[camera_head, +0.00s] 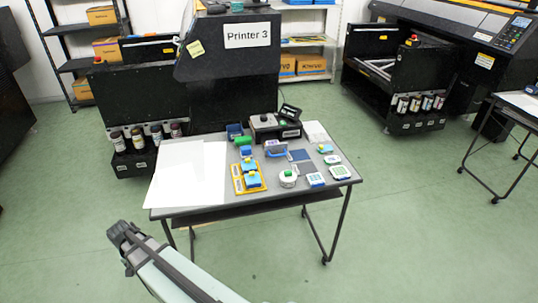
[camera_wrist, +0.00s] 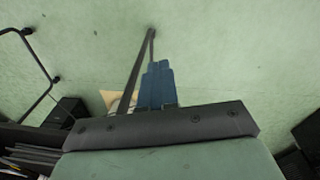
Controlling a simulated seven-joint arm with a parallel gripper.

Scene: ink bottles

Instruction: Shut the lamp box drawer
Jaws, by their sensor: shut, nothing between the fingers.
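A black box (camera_head: 264,133) with a grey top and a tilted dark panel behind it stands at the back of the grey table (camera_head: 200,207). It may be the lamp box, but its drawer cannot be made out at this size. My gripper (camera_head: 122,233) is at the lower left of the head view, in front of the table and well apart from the box. It is shut and empty. The wrist view shows mostly green floor (camera_wrist: 230,60) beyond my own dark wrist parts, and no lamp box.
White sheets (camera_head: 188,172) cover the table's left part. A yellow tray (camera_head: 237,184) with blue-topped items, a round white pot (camera_head: 287,179) and several small blue-and-white items crowd the middle and right. A large black printer (camera_head: 228,75) stands behind. Open floor lies before the table.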

